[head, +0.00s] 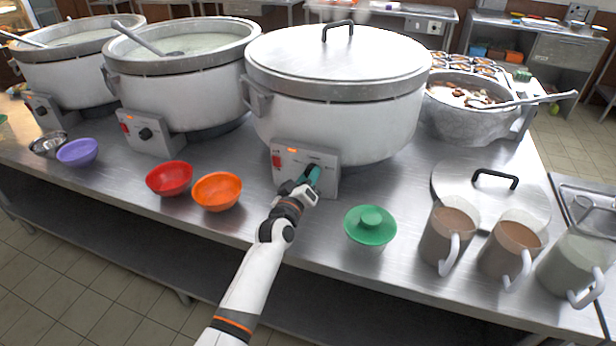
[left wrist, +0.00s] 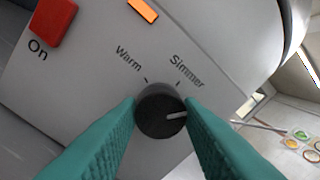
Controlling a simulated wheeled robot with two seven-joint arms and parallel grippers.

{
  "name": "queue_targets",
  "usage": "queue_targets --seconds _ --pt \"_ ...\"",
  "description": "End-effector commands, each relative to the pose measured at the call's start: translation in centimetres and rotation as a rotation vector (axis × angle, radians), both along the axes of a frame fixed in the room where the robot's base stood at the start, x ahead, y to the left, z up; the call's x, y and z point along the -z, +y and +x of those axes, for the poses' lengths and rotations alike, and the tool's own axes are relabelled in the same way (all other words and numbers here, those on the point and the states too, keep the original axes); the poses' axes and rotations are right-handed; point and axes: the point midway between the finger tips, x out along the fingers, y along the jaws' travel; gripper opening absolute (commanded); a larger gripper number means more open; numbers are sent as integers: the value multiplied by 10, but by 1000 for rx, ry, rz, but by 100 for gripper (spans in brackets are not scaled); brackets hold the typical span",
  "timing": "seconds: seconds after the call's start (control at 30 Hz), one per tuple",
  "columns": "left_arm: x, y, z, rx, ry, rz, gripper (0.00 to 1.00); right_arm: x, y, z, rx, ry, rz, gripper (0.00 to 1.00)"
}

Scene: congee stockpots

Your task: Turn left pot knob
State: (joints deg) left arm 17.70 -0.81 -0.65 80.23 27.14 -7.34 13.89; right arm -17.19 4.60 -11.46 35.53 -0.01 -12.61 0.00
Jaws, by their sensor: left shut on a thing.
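Three white stockpots stand in a row on the steel counter. The lidded pot (head: 340,100) at the right of the row has a control panel (head: 327,189) with a red switch and a lit orange lamp. My left gripper (head: 312,176) is at that panel, its teal fingers shut on the black knob (left wrist: 158,112). In the left wrist view the fingers (left wrist: 165,118) flank the knob, below the Warm and Simmer marks. The knob's white pointer line aims to the right. The left pot knob (head: 41,110) and middle pot knob (head: 145,133) are untouched. My right gripper is out of view.
Red (head: 169,179) and orange (head: 217,191) bowls sit left of my left arm, with a purple bowl (head: 77,152) farther left. Brown-filled jugs (head: 449,235) and a loose lid (head: 490,198) stand farther right.

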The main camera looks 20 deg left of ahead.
Motion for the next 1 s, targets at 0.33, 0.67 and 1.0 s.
queue_targets --seconds 0.33,0.67,1.0 --pt "1 0 0 0 12 -322 10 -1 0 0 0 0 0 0" --pt "1 0 0 -1 20 -546 10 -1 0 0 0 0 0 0" --pt "1 -1 0 -1 23 -644 10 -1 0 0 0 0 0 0"
